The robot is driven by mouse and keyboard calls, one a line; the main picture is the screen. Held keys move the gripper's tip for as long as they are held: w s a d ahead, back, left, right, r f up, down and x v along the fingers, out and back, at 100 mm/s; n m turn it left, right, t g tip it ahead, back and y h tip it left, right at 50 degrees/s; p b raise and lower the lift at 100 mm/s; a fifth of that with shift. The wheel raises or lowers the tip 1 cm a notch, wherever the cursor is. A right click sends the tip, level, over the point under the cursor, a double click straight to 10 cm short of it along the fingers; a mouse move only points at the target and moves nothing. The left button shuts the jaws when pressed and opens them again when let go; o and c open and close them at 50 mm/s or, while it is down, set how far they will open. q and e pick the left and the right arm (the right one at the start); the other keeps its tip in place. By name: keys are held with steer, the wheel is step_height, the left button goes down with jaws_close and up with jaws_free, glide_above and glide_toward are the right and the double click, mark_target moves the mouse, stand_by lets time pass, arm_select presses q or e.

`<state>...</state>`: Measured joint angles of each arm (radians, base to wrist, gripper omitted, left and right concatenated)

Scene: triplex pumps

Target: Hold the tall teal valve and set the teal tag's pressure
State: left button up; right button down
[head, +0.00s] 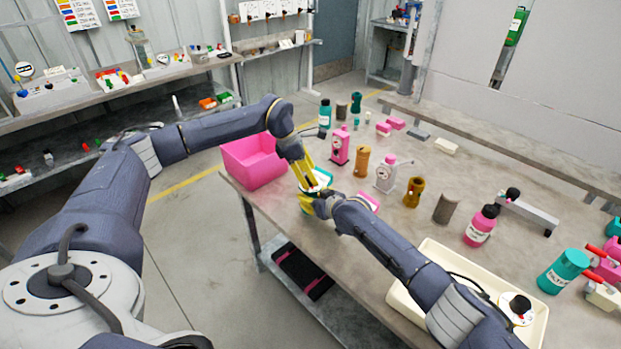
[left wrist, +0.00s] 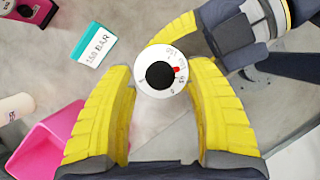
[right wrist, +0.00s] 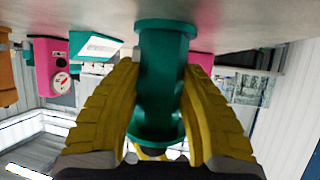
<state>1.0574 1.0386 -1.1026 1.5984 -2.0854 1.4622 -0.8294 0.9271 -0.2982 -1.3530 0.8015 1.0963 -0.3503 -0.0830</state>
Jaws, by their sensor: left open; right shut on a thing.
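The tall teal valve (right wrist: 162,75) stands upright between the yellow fingers of my right gripper (right wrist: 162,75), which is shut on its body. In the head view the valve (head: 321,177) is mostly hidden by both grippers. From above, the left wrist view shows its white dial (left wrist: 178,90) with a black knob (left wrist: 160,75) and a red mark at the knob's right. My left gripper (left wrist: 160,72) is open, its fingers either side of the dial; I cannot tell if they touch it. A teal-edged tag (left wrist: 94,46) lies beside the valve, reading a blurred number and "BAR".
A pink bin (head: 255,162) stands at the table's left edge. A pink pump (head: 340,146), an orange one (head: 361,162) and a white one (head: 385,174) stand behind the grippers. A cream tray (head: 440,252) lies under my right arm. Free tabletop (head: 470,165) lies farther back.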

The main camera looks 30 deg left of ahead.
arm_select(q)
steer(key=shift+x, duration=0.8)
steer(key=shift+o, duration=0.3)
jaws_close()
